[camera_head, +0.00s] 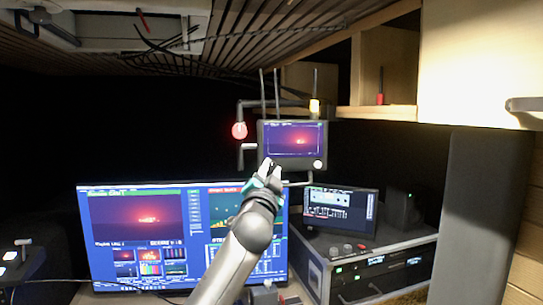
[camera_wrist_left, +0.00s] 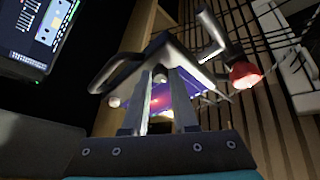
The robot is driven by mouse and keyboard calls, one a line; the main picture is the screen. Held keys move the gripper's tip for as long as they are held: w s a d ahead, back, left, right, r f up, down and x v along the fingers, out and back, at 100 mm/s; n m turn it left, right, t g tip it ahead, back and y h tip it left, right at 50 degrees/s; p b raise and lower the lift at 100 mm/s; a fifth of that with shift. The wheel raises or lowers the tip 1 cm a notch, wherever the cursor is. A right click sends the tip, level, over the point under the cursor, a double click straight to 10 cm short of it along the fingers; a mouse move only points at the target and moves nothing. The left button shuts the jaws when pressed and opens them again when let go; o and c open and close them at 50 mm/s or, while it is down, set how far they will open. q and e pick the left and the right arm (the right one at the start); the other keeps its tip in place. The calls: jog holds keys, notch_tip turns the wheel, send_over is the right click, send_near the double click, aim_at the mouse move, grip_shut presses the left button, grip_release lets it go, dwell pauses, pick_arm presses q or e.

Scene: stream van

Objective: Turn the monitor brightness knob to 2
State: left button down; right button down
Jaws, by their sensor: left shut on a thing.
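The small monitor (camera_head: 292,140) hangs above the desk with a red scene on its screen. A white round knob (camera_head: 318,164) shows at its lower right corner, and a pale round knob also shows in the left wrist view (camera_wrist_left: 113,101), left of the fingers. My left gripper (camera_head: 268,168) is at the monitor's lower left corner. In the left wrist view its two fingers (camera_wrist_left: 160,74) reach to the monitor's edge and are shut on a small knob, mostly hidden between the tips. The knob's setting cannot be read. My right gripper is not in view.
A large screen (camera_head: 140,235) stands below left, behind my left arm. A smaller display (camera_head: 340,211) stands on an equipment rack (camera_head: 385,270) at right. A red lamp (camera_head: 239,130) is close left of the monitor and also shows in the left wrist view (camera_wrist_left: 245,75).

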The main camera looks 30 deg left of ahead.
pick_arm(q)
jog(key=shift+m+h+p, duration=0.4)
jog(key=shift+m+p, duration=0.4)
jog(key=c, duration=0.7)
grip_release()
jog(key=shift+s, duration=0.1)
jog(key=b+v, duration=0.3)
jog(key=v, duration=1.2)
